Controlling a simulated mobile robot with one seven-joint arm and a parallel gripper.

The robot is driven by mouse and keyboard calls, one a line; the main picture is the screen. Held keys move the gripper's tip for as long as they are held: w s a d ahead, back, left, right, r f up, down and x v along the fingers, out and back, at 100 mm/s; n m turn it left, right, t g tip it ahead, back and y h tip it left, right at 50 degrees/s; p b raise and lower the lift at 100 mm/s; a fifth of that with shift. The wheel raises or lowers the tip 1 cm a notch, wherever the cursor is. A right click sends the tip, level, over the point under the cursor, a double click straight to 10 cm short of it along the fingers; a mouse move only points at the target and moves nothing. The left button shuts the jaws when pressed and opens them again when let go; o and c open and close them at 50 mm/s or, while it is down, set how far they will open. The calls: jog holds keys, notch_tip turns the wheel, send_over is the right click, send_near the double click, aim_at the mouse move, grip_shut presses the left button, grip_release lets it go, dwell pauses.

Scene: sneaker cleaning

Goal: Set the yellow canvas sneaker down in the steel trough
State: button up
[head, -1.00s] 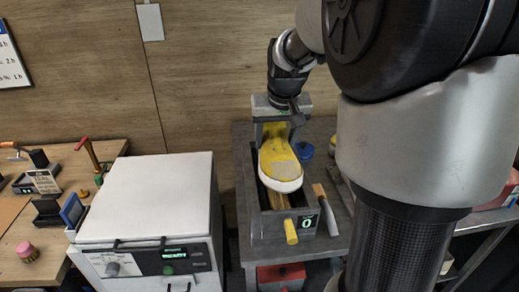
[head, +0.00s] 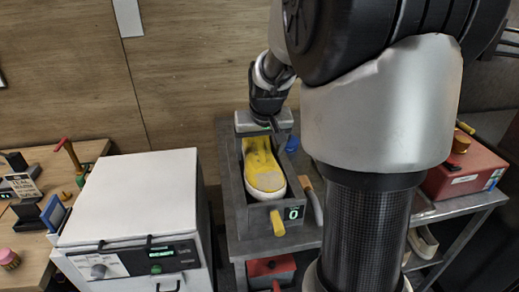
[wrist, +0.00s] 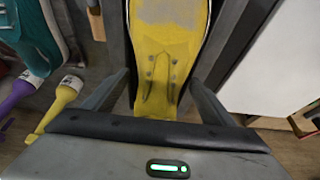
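The yellow canvas sneaker (head: 262,172) is inside the grey steel trough (head: 233,198), white toe towards the front and heel at the back. The trough walls stand on both sides of it. I cannot tell whether its sole rests on the trough floor. My gripper (head: 262,140) is above the back of the trough, its fingers down on either side of the heel.
A white machine (head: 135,195) stands to the left. A red box (head: 465,165) sits on the right bench.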

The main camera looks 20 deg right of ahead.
jog(key=shift+r, duration=0.15)
jog(key=d+p+v, duration=0.1)
jog(key=v, duration=1.1)
jog(key=s+a+n, duration=0.1)
jog(key=s+a, duration=0.4)
jog(key=s, duration=0.4)
jog(key=s+a+f+n+t, duration=0.1)
jog(key=s+a, duration=0.4)
jog(key=s, duration=0.5)
jog(key=shift+s+a+y, duration=0.15)
jog(key=shift+a+y, duration=0.1)
jog(key=shift+y, duration=0.15)
